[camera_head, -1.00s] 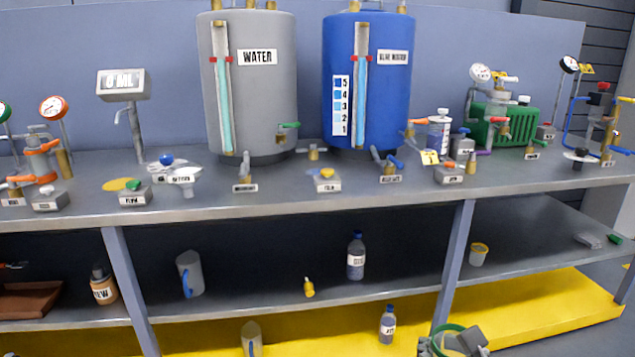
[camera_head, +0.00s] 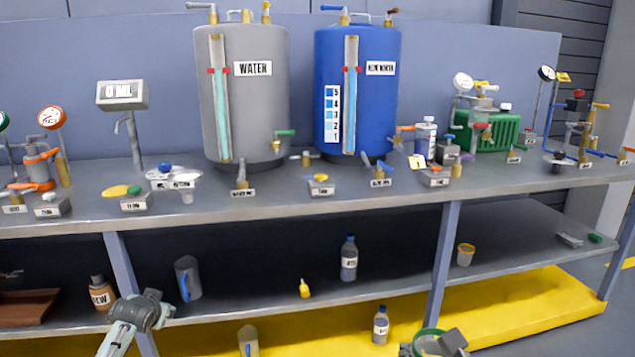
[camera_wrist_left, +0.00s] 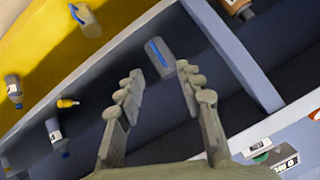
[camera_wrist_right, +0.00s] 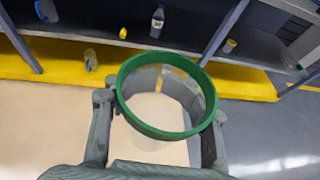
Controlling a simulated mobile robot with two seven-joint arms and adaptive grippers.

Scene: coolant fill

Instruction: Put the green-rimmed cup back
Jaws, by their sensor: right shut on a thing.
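The green-rimmed cup (camera_wrist_right: 165,140) is in my right gripper, its wide green rim facing the right wrist camera. In the head view the cup (camera_head: 428,343) shows at the bottom edge, in front of the bench, partly cut off. My right gripper (camera_wrist_right: 160,118) is shut on the cup, one finger on each side. My left gripper (camera_wrist_left: 158,98) is open and empty, its fingers spread in front of the lower shelf. In the head view my left arm shows at the lower left. Beyond the left fingers is a grey jug with a blue handle (camera_wrist_left: 160,57).
The lower shelf (camera_head: 395,283) holds that jug, a yellow bottle (camera_head: 304,289), a clear bottle (camera_head: 348,259) and a yellow-rimmed cup (camera_head: 465,254). Shelf space right of the yellow-rimmed cup is mostly bare. A bench post (camera_head: 443,262) stands near the right gripper. Tanks and gauges crowd the benchtop.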

